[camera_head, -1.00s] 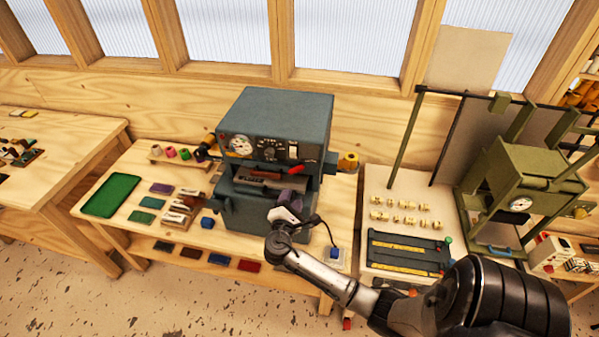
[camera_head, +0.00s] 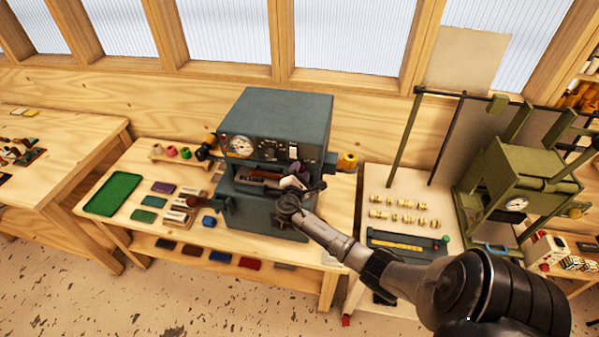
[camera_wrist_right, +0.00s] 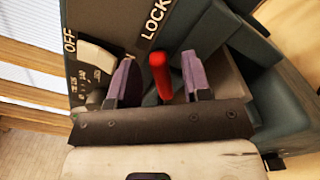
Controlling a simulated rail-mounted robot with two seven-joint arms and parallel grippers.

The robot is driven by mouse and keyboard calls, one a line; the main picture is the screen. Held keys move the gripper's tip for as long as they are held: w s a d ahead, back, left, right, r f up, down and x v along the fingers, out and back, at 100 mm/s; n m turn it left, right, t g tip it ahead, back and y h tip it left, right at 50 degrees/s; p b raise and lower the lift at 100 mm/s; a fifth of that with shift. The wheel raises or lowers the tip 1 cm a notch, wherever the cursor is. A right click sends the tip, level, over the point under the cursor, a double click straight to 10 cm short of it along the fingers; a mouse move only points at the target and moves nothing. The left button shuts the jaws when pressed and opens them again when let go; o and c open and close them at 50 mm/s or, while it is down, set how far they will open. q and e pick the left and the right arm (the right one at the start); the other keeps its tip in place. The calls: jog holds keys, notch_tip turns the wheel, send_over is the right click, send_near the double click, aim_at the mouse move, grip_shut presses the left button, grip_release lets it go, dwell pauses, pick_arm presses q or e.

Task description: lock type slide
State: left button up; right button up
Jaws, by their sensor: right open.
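The dark grey-green press (camera_head: 282,112) stands on the wooden table, with a gauge, a dial and a switch on its front. A slide-like part (camera_head: 258,178) shows in its front opening. My right gripper (camera_head: 300,182) is at the right of that opening. In the right wrist view, the red lever (camera_wrist_right: 160,76) stands between the open purple fingers of my right gripper (camera_wrist_right: 158,72), with gaps on both sides. The word LOCK (camera_wrist_right: 157,18) is printed on the panel beyond. In the head view my gripper hides the lever. My left gripper is not in view.
Left of the press lie a green pad (camera_head: 113,194) and several coloured blocks. Foil rolls (camera_head: 184,153) sit on a rack behind them. To the right are brass type pieces (camera_head: 402,200), a dark tray (camera_head: 408,243) and a green press (camera_head: 505,180).

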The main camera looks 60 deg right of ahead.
jog(key=c, duration=0.3)
grip_shut()
jog(key=shift+n+p, duration=0.65)
jog(key=shift+n, duration=0.15)
jog(key=shift+o, duration=1.5)
grip_release()
